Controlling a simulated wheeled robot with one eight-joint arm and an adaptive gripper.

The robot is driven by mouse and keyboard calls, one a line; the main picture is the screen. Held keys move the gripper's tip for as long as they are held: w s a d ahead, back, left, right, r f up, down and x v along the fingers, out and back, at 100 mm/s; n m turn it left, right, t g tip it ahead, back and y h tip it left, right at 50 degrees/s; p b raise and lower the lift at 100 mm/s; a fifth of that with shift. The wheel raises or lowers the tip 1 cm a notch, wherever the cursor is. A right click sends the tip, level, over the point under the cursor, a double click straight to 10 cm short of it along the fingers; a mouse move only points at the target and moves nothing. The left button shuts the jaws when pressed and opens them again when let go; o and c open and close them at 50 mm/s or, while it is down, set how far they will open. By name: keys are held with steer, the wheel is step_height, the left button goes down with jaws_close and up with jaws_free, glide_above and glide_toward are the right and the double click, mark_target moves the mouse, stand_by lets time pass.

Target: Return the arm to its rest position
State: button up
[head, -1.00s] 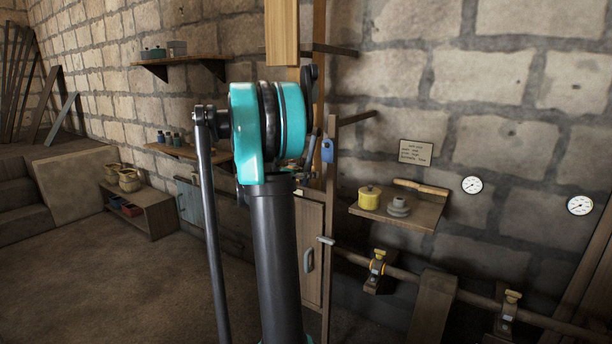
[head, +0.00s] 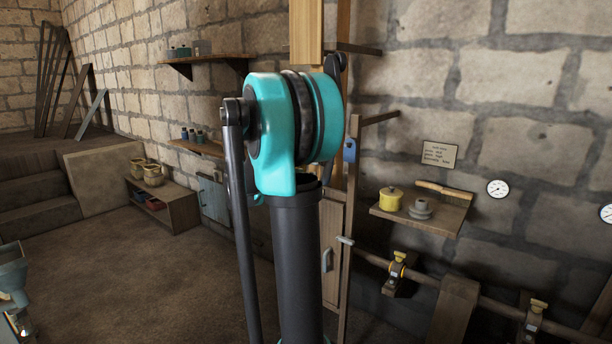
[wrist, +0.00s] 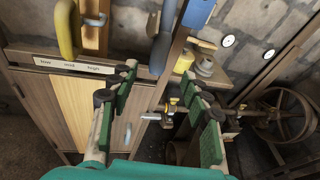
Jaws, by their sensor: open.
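My gripper (wrist: 160,100) shows in the wrist view with its two green-padded fingers spread apart and nothing between them. Beyond the fingers are a wooden cabinet (wrist: 28,105), a yellow handle (wrist: 67,28) and a blue-grey handle (wrist: 160,52). In the head view my teal and dark arm stands upright in the middle of the picture and hides part of the wall and cabinet behind it. The gripper itself does not show in the head view.
A wall shelf (head: 420,220) holds a yellow pot (head: 391,198) and a grey stepped piece (head: 420,209). A wooden shaft (head: 480,285) runs along the right wall. A low shelf unit (head: 180,215) stands at the left. The floor (head: 130,280) left of my arm is clear.

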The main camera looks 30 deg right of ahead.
stand_by(0.3)
steer(key=s+a+f+m+y, duration=0.7)
steer(key=s+a+f+m, duration=0.3)
steer(key=s+a+f, duration=0.2)
steer(key=s+a+f+m+t+y, duration=0.1)
steer(key=s+a+f+m+y, duration=0.7)
steer(key=a+f, duration=0.8)
steer(key=s+m, duration=0.3)
steer(key=s, duration=0.1)
steer(key=shift+s+a+f, duration=0.3)
steer(key=shift+s+a, duration=0.1)
